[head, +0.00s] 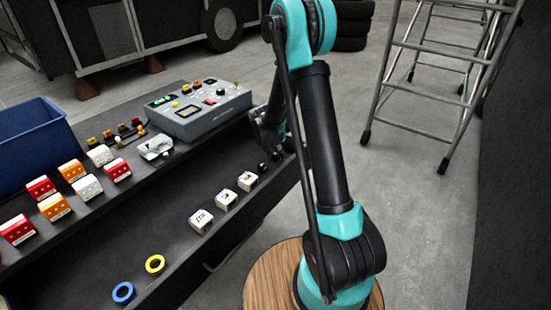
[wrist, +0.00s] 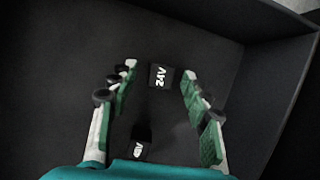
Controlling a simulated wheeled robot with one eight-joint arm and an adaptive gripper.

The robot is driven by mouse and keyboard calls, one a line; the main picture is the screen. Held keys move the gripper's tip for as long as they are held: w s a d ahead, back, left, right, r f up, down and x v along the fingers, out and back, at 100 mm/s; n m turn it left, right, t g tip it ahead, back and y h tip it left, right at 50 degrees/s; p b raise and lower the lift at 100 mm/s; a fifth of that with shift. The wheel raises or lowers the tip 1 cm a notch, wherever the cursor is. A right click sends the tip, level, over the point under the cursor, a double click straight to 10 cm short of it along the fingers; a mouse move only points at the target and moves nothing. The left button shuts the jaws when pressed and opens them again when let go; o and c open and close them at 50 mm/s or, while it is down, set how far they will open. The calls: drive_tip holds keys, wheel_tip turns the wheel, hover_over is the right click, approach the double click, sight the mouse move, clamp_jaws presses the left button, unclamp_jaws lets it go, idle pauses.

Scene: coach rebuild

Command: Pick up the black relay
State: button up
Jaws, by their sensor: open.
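Two black blocks with white lettering lie on a dark surface in the wrist view. The one marked 24V (wrist: 159,77) lies ahead, between my spread fingertips and not visibly touched by them. The other, its lettering apparently 48V (wrist: 141,146), is nearer the palm and partly cut off by it. My gripper (wrist: 158,72) is open and empty, its green-padded fingers on either side of the 24V block. In the head view my gripper (head: 268,133) is over the bench's right end, mostly hidden by my arm. Small dark shapes there are too small to identify.
Several white blocks (head: 226,201) line the lower dark shelf. Blue (head: 114,293) and yellow (head: 146,265) rings lie nearer. Red, orange and white blocks, a grey control box (head: 199,116) and a blue bin (head: 31,153) stand left. A dark wall (wrist: 286,100) rises right of my gripper.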

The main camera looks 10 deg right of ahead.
drive_tip(key=shift+w+d+f, duration=0.1)
drive_tip(key=shift+f, duration=0.15)
drive_tip(key=shift+c, duration=0.3)
clamp_jaws()
drive_tip(key=shift+r, duration=0.1)
